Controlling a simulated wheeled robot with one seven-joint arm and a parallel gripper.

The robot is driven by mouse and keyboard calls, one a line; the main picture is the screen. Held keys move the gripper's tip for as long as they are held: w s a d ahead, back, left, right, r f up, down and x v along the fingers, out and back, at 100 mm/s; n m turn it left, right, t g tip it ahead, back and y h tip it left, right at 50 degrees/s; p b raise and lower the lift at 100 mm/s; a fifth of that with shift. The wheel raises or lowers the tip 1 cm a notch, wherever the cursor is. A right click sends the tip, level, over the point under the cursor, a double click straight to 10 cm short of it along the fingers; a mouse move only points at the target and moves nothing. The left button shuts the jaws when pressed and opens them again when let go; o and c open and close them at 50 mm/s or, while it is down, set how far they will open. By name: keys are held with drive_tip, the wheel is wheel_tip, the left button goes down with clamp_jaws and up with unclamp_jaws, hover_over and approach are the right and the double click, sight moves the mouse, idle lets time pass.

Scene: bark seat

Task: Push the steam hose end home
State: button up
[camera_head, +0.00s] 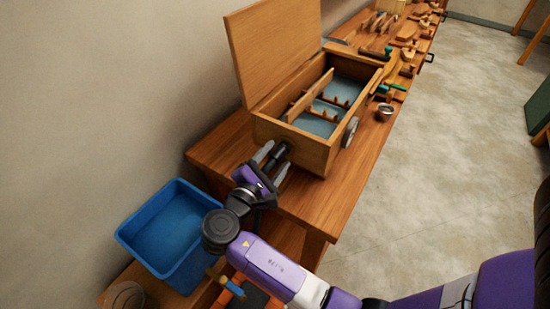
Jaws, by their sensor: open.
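A wooden steam box (275,130) stands on the bench with its lid (275,45) swung up. A black, round hose end (281,150) sits against the near-left end wall of the box, pointing into it. How deep it sits cannot be made out. My gripper (273,160) is at this end of the box, with its two grey fingers apart, one on each side of the hose end. Whether the fingers touch it is unclear. The rest of the hose is hidden or not distinguishable behind my gripper.
A blue bin (170,229) stands at lower left. Several hand tools (405,55) lie farther along the bench (330,200).

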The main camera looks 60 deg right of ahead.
drive_tip(key=shift+a, duration=0.1)
drive_tip(key=s+a+b, duration=0.1)
drive_tip(key=a, duration=0.6)
drive_tip(key=shift+a+r, duration=0.25)
drive_tip(key=shift+r, duration=0.15)
